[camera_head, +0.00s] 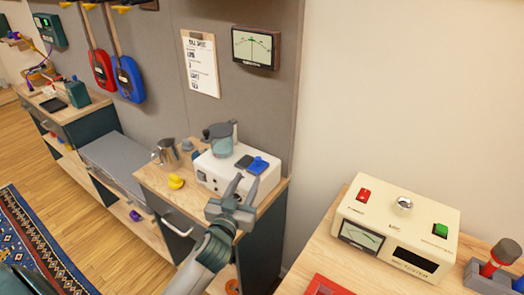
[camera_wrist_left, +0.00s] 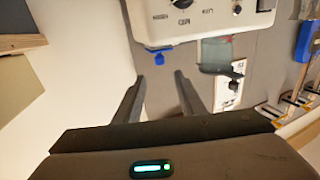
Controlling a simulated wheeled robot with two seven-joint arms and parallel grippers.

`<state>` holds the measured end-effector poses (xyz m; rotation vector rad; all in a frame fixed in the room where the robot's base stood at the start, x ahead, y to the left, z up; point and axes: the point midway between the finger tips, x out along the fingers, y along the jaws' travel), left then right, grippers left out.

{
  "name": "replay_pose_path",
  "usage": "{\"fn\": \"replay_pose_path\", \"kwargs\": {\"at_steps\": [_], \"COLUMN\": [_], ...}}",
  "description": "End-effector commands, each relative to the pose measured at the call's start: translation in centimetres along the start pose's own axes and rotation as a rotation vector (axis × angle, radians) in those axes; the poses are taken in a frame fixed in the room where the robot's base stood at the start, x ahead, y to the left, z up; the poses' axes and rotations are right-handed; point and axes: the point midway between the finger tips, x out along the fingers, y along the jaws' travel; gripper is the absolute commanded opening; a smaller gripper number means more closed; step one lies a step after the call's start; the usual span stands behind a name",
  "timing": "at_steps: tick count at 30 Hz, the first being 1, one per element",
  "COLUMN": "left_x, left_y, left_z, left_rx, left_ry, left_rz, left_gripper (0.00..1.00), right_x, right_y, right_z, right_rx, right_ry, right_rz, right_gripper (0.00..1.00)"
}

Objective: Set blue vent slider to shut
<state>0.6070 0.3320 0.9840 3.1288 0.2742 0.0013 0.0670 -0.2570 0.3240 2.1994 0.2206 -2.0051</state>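A white box-shaped device (camera_head: 213,174) stands on a wooden-topped cabinet. A blue slider (camera_head: 259,164) sits on its top toward the right, beside a dark plate (camera_head: 243,162). My left gripper (camera_head: 241,183) is open and empty, in front of the device in the head view. Its fingers (camera_wrist_left: 160,80) are apart, with the slider beyond their tips. I cannot tell the slider's setting. My right gripper is not in view.
A grey-teal pot (camera_head: 218,140) stands at the device's back. A metal pitcher (camera_head: 165,153) and yellow duck (camera_head: 176,182) are to its left. A cream tester (camera_head: 395,225) stands on the right table. A meter (camera_head: 257,48) hangs on the wall panel.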

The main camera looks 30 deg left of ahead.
Motion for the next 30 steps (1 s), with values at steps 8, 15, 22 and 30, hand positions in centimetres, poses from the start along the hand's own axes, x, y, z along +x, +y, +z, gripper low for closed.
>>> {"fn": "replay_pose_path", "kwargs": {"at_steps": [8, 15, 22, 30], "left_x": [3.9, 8.2, 12.0, 15.2], "left_y": [0.0, 0.0, 0.0, 0.0], "left_z": [-0.3, -0.3, -0.2, -0.1], "left_rx": [0.003, 0.002, 0.002, 0.001], "left_ry": [0.0, 0.0, 0.0, 0.0], "left_rz": [0.0, -0.001, -0.001, -0.001], "left_gripper": [0.37, 0.37, 0.37, 0.37], "right_x": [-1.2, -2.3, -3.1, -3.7], "right_y": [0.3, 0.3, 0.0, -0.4], "right_z": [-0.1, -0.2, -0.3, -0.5], "right_rx": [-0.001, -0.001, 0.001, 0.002], "right_ry": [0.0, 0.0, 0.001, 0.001], "right_rz": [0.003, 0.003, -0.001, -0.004], "right_gripper": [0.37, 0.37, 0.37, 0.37]}}
